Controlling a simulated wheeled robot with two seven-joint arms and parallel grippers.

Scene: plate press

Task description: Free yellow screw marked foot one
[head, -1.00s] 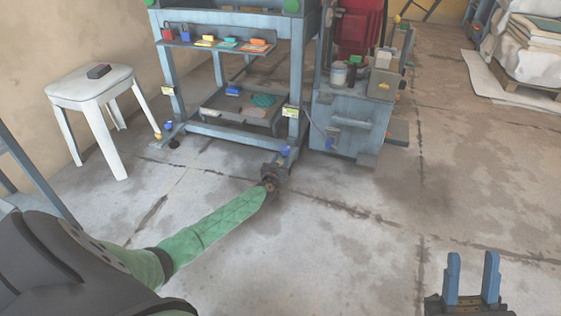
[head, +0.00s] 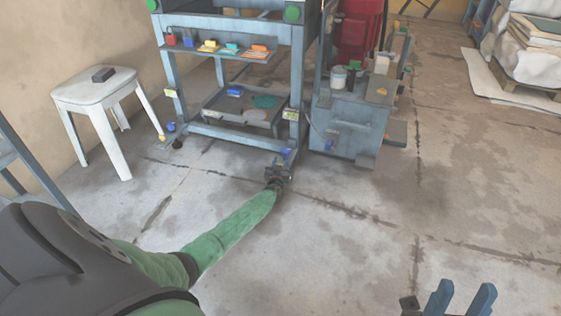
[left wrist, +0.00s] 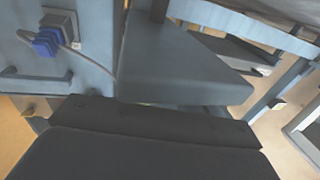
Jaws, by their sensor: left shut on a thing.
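My left gripper (head: 279,172) is low at the press's front right foot, in the head view. It is shut there on a small thing that its jaws hide, where a yellow screw would sit; no yellow shows between the jaws. A blue knob (head: 287,153) shows just above it on that foot. At the front left foot, a yellow screw (head: 162,138) sits beside a blue knob (head: 171,127). The foot markings are too small to read. My right gripper (head: 464,293) is open and empty at the bottom right. The left wrist view shows no screw.
The blue-grey press frame (head: 230,133) stands over a low tray. A cabinet (head: 345,130) stands close at its right; its blue plug (left wrist: 47,42) shows in the left wrist view. A white stool (head: 95,92) stands at the left. The floor at centre right is clear.

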